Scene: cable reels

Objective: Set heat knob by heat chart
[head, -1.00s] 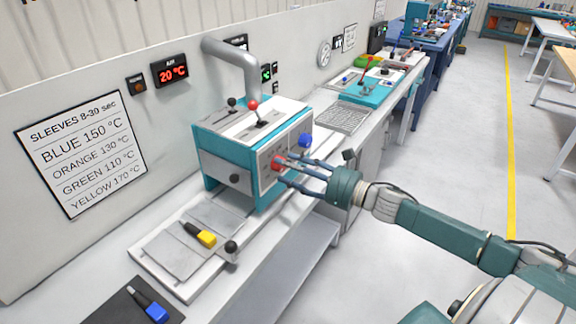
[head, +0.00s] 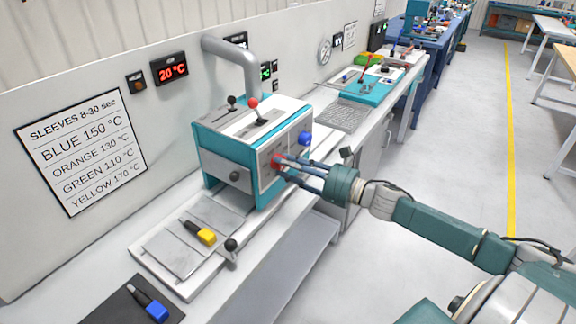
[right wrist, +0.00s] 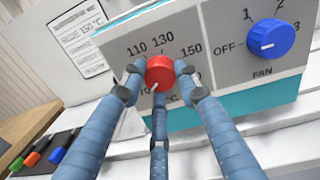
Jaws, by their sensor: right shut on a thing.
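The red heat knob (right wrist: 160,71) is on the front panel of the teal and grey heater box (head: 232,143). The heat chart (head: 82,152) on the wall reads BLUE 150, ORANGE 130, GREEN 110, YELLOW 170 °C. My left gripper is out of view.
A blue fan knob (right wrist: 270,38) sits beside the heat knob, pointing at OFF. The wall display (head: 170,70) reads 20 °C. A yellow-ended piece (head: 201,233) lies on the tray before the heater. A blue-ended piece (head: 152,307) lies on a dark mat.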

